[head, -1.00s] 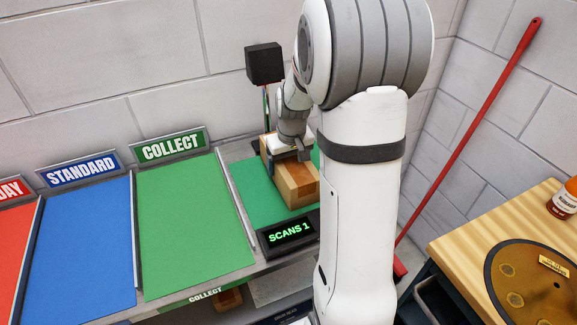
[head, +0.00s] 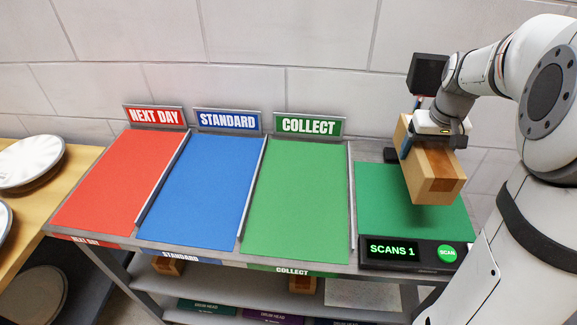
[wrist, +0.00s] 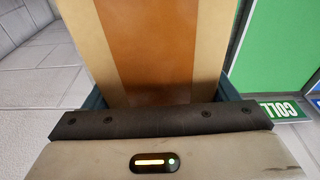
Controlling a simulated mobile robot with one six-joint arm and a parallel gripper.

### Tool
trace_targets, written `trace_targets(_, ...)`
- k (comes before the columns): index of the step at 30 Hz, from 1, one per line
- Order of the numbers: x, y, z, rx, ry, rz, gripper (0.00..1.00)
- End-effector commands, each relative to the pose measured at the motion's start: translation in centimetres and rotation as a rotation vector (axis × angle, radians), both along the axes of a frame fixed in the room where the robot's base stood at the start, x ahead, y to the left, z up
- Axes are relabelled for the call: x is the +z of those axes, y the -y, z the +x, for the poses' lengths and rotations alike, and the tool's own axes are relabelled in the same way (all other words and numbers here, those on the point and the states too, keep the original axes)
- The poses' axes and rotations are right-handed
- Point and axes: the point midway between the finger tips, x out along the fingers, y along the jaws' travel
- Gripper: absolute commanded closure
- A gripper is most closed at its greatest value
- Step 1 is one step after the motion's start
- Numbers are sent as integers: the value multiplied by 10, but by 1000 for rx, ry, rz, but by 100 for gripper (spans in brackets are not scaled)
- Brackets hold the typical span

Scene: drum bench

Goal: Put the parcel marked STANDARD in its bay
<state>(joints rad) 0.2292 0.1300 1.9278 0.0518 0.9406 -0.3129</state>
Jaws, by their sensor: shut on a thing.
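The parcel (head: 428,170) is a brown cardboard box with a darker tape strip. My gripper (head: 432,140) is shut on it and holds it tilted above the green scanner mat (head: 440,212). The parcel also fills the middle of the wrist view (wrist: 155,50), between the fingers; no marking on it is legible. The STANDARD bay is the blue panel (head: 205,190) under a blue STANDARD sign (head: 227,121). It is empty and lies to the left of my gripper, beyond the green COLLECT bay.
The red NEXT DAY bay (head: 120,185) and green COLLECT bay (head: 297,200) are empty. Thin raised dividers separate the bays. A scanner display (head: 393,250) reads SCANS 1, beside a green SCAN button (head: 447,253). A black box on a post (head: 428,72) stands behind the parcel.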

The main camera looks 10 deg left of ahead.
Motion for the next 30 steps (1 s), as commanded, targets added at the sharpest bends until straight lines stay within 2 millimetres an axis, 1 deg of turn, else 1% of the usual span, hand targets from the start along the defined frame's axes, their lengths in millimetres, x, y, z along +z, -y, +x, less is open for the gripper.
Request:
trace_targets(2, 4, -13, 8, 88, 2, 0, 65)
trace_targets(5, 6, -38, 19, 264, 0, 2, 65)
trace_targets(8, 8, -71, 33, 494, 1, 1, 65)
trace_targets(14, 11, -145, 52, 984, 1, 1, 65)
trace_targets(15, 11, -162, 54, 1085, -1, 2, 65)
trace_targets(17, 12, -186, 57, 1240, 0, 2, 65)
trace_targets(18, 12, -203, 58, 1344, 1, 2, 65)
trace_targets(23, 12, -274, 56, 1773, 0, 2, 65)
trace_targets(24, 12, -293, 54, 1885, 0, 3, 65)
trace_targets(26, 11, -320, 49, 2051, 0, 2, 65)
trace_targets(27, 11, -339, 45, 2165, -1, 2, 65)
trace_targets(29, 10, -366, 37, 2329, -1, 1, 65)
trace_targets(30, 10, -384, 32, 2435, -1, 3, 65)
